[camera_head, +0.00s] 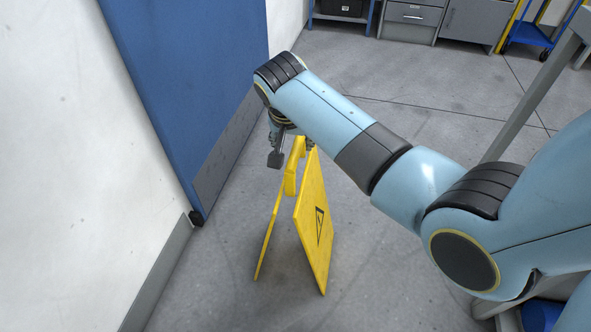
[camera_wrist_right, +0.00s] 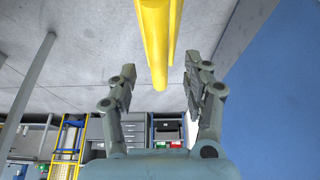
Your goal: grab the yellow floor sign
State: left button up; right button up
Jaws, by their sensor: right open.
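The yellow floor sign (camera_head: 316,225) stands upright and spread like a tent on the grey floor, with a black triangle mark on its near panel. My right gripper (camera_head: 291,158) is at the sign's top edge in the head view, partly hidden by my wrist. In the right wrist view the sign's yellow top (camera_wrist_right: 157,45) lies in line with the gap between the two fingers of my right gripper (camera_wrist_right: 160,90). The fingers are apart, with clear space on both sides of the sign. My left gripper is not in view.
A blue door (camera_head: 190,80) and white wall (camera_head: 70,150) stand close on the left. Grey cabinets (camera_head: 411,15) and a blue cart (camera_head: 530,35) are at the back. A grey metal post (camera_head: 530,100) rises at the right. The floor behind the sign is clear.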

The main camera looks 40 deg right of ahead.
aim_at(296, 148)
jog(key=x, duration=0.2)
jog(key=b+x, duration=0.1)
jog(key=x, duration=0.1)
jog(key=shift+s+a, duration=0.15)
jog(key=shift+s, duration=0.1)
grip_shut()
